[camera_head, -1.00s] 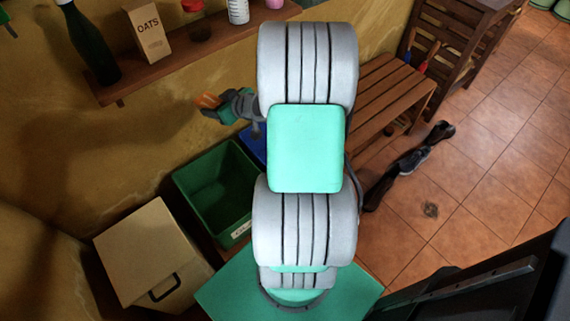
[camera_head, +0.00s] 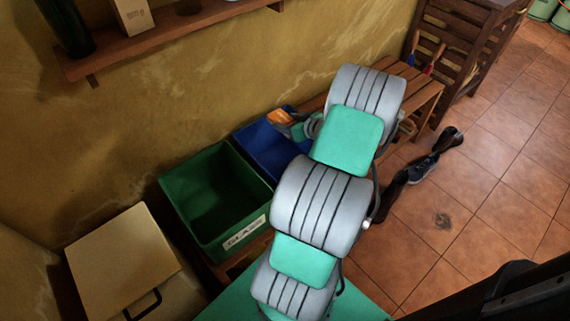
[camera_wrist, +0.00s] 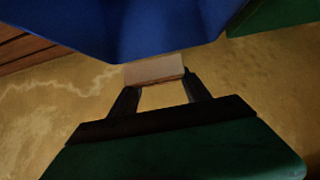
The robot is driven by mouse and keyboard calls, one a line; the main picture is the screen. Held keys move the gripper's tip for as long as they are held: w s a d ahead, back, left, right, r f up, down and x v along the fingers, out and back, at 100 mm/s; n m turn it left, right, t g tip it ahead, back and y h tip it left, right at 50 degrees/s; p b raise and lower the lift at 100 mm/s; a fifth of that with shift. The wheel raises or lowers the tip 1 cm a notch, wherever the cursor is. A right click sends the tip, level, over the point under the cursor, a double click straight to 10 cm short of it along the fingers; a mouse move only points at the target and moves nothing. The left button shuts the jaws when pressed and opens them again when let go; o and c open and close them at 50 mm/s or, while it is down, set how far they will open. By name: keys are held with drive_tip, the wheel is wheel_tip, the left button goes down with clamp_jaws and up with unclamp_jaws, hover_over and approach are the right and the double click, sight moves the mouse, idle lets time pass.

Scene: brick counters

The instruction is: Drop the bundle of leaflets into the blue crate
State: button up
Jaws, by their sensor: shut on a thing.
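The bundle of leaflets shows as a small orange block (camera_head: 279,117) in the head view and a dull pinkish-brown block (camera_wrist: 153,70) in the wrist view. My gripper (camera_head: 290,124) is shut on it; both dark fingers (camera_wrist: 160,88) show in the wrist view. The blue crate (camera_head: 262,152) stands by the wall, partly hidden by my arm. In the head view the bundle overlaps the crate's wall-side rim. In the wrist view the blue crate (camera_wrist: 130,28) fills the top, its edge close to the bundle. I cannot tell whether the bundle is over the opening.
A green crate (camera_head: 171,187) with a white label stands left of the blue one, and a lidded beige box (camera_head: 122,262) is further left. A slatted wooden bench (camera_head: 411,91) is at right. A shelf (camera_head: 160,38) runs along the wall above. Dark shoes (camera_head: 421,170) lie on the tiled floor.

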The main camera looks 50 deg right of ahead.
drive_tip(key=shift+f, duration=0.65)
drive_tip(key=o, duration=1.4)
drive_tip(key=p+v, duration=0.1)
drive_tip(key=v, duration=0.6)
drive_tip(key=shift+s+r, duration=0.2)
drive_tip(key=shift+s, duration=0.15)
drive_tip(key=shift+a, duration=0.1)
